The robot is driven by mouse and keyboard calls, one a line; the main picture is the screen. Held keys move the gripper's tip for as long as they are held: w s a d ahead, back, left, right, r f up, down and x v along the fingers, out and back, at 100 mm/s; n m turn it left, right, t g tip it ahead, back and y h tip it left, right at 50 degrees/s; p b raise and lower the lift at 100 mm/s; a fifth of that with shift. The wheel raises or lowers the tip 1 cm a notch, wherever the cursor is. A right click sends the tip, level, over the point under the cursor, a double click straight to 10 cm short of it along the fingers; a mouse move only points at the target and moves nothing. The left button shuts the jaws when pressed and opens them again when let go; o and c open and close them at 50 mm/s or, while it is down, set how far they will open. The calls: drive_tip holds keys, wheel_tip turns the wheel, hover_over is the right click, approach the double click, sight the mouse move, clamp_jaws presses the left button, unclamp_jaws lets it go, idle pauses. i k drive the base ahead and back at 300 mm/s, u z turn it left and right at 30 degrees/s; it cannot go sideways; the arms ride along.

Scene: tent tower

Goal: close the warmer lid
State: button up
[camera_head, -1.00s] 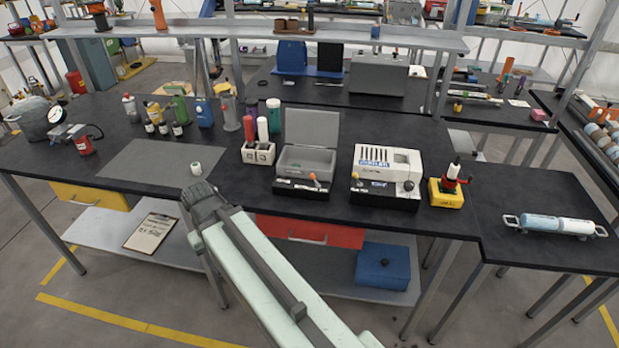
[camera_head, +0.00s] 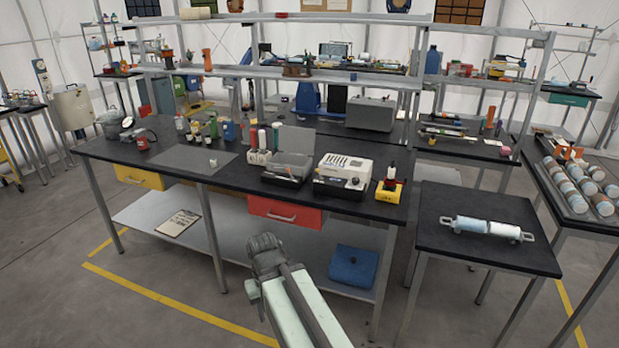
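The warmer (camera_head: 288,169) is a grey box with a dark front on the black bench, left of a white machine. Its grey lid (camera_head: 295,138) stands open, raised at the back of the box. My gripper (camera_head: 264,243) is at the end of my pale arm, low in front of the bench and apart from the warmer. The fingers are too small and dark to tell whether they are open or shut.
The white machine (camera_head: 345,172) stands close at the warmer's right, with a yellow block (camera_head: 388,191) beyond it. Upright bottles in a white rack (camera_head: 260,156) stand at its left. A red drawer (camera_head: 285,212) is under the bench top. Open floor lies in front.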

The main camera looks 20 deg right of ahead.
sight(296, 141)
drive_tip(key=z, duration=0.4)
drive_tip(key=i, duration=1)
drive_tip(key=u, duration=2.85)
drive_tip(key=k, duration=0.95)
drive_tip(key=z, duration=1.9)
